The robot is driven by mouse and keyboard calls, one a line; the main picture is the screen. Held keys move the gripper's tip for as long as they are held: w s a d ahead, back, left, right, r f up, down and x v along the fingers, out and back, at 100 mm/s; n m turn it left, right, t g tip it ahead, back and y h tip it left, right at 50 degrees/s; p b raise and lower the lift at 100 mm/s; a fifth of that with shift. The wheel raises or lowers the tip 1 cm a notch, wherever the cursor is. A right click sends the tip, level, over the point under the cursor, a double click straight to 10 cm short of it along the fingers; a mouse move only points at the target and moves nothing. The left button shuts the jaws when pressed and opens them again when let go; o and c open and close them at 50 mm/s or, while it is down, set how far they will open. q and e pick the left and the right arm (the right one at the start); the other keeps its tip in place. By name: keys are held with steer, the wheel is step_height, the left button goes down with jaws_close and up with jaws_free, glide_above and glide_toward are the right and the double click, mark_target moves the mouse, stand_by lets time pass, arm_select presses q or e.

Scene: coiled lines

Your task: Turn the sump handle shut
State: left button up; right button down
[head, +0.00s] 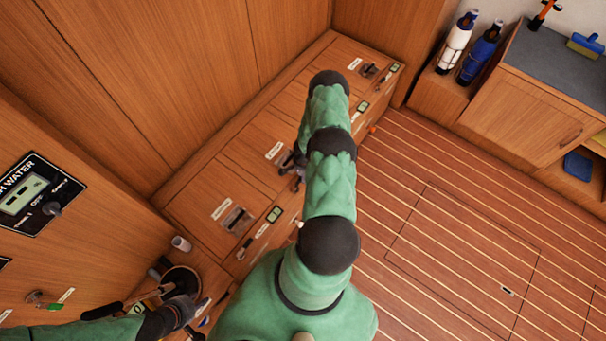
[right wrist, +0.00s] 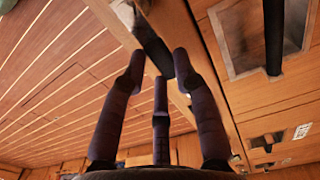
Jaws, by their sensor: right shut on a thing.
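My right arm runs up the middle of the head view and hides most of its gripper (head: 293,163) at the wooden bench's middle section. In the right wrist view the right gripper (right wrist: 160,66) has its dark fingers closed in around a dark handle (right wrist: 152,46). The handle stands near the bench's front edge, partly hidden by the fingertips. The labels are too small to read, so I cannot confirm it is the sump handle. My left gripper (head: 186,306) is at lower left beside a dark round fitting (head: 181,282); its fingers are unclear.
The bench top has recessed handles at its near end (head: 237,220) and far end (head: 369,70). A fresh-water panel (head: 37,194) is at the left. Two bottles, white (head: 456,41) and blue (head: 479,53), stand at the upper right. The striped floor (head: 440,190) is clear.

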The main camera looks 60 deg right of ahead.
steer(key=c, duration=0.9)
jaws_free()
steer(key=shift+c, duration=0.2)
step_height(320, 180, up, 12)
steer(key=w+a+r+n+y, duration=0.15)
steer(key=a+n, duration=0.35)
steer(key=a, duration=0.7)
steer(key=w+a+n+h, duration=0.1)
steer(key=w+a+n, duration=0.25)
steer(key=a, duration=0.85)
steer(key=s+a+r+n+y, duration=0.1)
steer(key=s+a+r+n, duration=0.1)
steer(key=a, duration=0.6)
steer(key=s+a+r+n+y, duration=0.2)
steer(key=a+n, duration=0.3)
steer(key=a, duration=0.4)
steer(key=shift+s+a+r+n, duration=0.2)
steer(key=shift+s+r+n, duration=0.25)
steer(key=shift+s, duration=0.45)
